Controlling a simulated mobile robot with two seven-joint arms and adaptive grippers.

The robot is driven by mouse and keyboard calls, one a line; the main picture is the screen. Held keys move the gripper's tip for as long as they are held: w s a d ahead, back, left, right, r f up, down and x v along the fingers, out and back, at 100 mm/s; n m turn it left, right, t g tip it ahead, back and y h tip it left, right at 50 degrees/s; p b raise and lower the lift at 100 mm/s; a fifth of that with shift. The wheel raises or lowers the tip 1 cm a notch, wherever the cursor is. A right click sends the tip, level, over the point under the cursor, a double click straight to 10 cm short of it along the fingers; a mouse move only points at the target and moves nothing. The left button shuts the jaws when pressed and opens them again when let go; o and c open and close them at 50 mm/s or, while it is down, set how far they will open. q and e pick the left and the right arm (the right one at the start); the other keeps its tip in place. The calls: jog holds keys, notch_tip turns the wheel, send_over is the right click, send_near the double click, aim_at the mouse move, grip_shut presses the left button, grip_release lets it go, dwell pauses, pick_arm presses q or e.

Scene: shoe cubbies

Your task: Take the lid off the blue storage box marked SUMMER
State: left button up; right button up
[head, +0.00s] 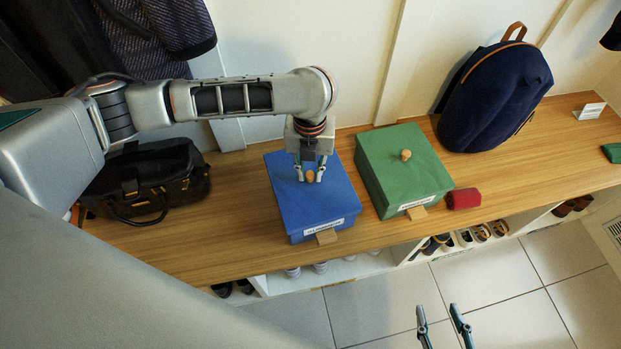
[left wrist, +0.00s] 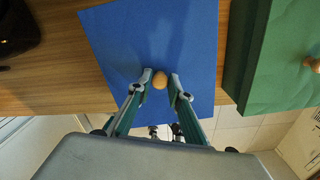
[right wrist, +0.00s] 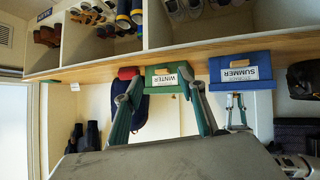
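The blue storage box (head: 322,205) stands closed on the wooden bench top; its label reads SUMMER upside down in the right wrist view (right wrist: 239,73). A round wooden knob (left wrist: 160,80) sits on its flat blue lid (left wrist: 190,40). My left gripper (head: 310,173) points down over the lid, with its open fingers on either side of the knob. In the left wrist view, a gap shows between knob and right finger; contact on the left is unclear. My right gripper (head: 440,310) is open and empty, in front of the bench above the floor tiles.
A green box (head: 405,170) marked WINTER stands close to the right. Beyond it are a red roll (head: 464,198) and a navy backpack (head: 495,95). A black bag (head: 148,180) lies left. Shoe cubbies (head: 340,270) run below the bench.

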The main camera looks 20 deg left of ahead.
pick_arm(q)
grip_shut()
pick_arm(e)
jog(key=shift+s+f, duration=0.15)
jog(key=shift+f, duration=0.1)
